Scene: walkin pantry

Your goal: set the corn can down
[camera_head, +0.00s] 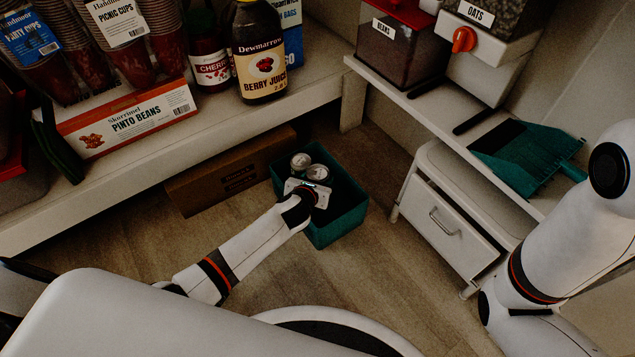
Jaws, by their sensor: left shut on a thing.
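A teal bin (338,229) stands on the floor below the shelves. Two can tops show at it: one (300,161) farther back and one (318,173) right at my left gripper (311,185). My left gripper reaches over the bin's near left side and is shut on the nearer can, which I take as the corn can. Its label is not readable, and my gripper hides its lower part. I cannot tell whether the can touches the bin's bottom. My right arm shows at the right edge, but its gripper is out of view.
A brown cardboard box (231,173) lies behind and left of the bin. A white drawer unit (446,220) stands to its right. Shelves above hold a berry juice bottle (259,50), a pinto beans box (126,121) and a teal dustpan (528,155). Floor before the bin is clear.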

